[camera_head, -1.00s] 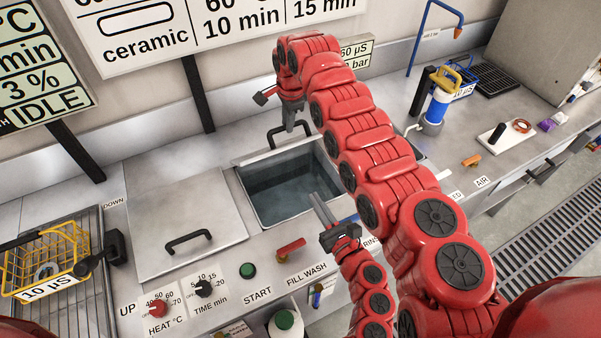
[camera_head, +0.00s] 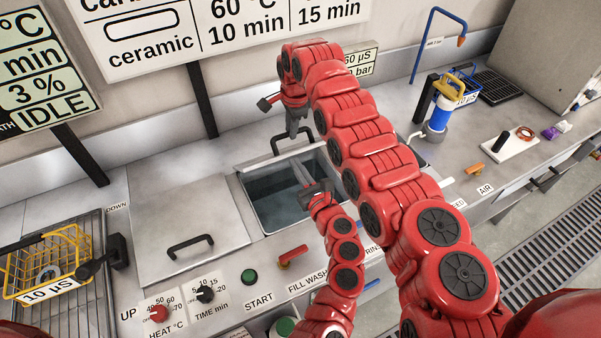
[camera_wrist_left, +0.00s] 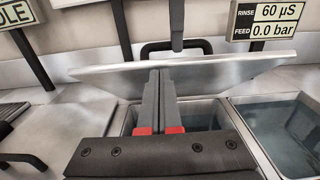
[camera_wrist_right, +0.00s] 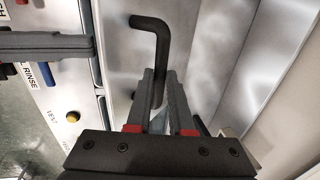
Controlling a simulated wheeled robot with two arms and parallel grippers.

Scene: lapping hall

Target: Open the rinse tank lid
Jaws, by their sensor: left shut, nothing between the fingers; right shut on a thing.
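The rinse tank lid (camera_wrist_left: 215,70) stands raised and tilted over its tank in the left wrist view, with a black handle (camera_wrist_left: 150,50) on its far side. The tank's open mouth (camera_head: 270,200) shows water in the head view. My right gripper (camera_head: 293,128) is shut on the lid's handle, which shows between its fingers in the right wrist view (camera_wrist_right: 148,30). My left gripper (camera_head: 303,172) is shut and empty over the tank opening, its tips close to the lid's near side. I cannot tell whether they touch it.
A closed lid with a black handle (camera_head: 190,245) lies left of the open tank. Knobs and a green button (camera_head: 249,277) line the front. A yellow basket (camera_head: 45,262) is at far left. Another water-filled tank (camera_wrist_left: 295,130) lies to the right, mostly behind my right arm.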

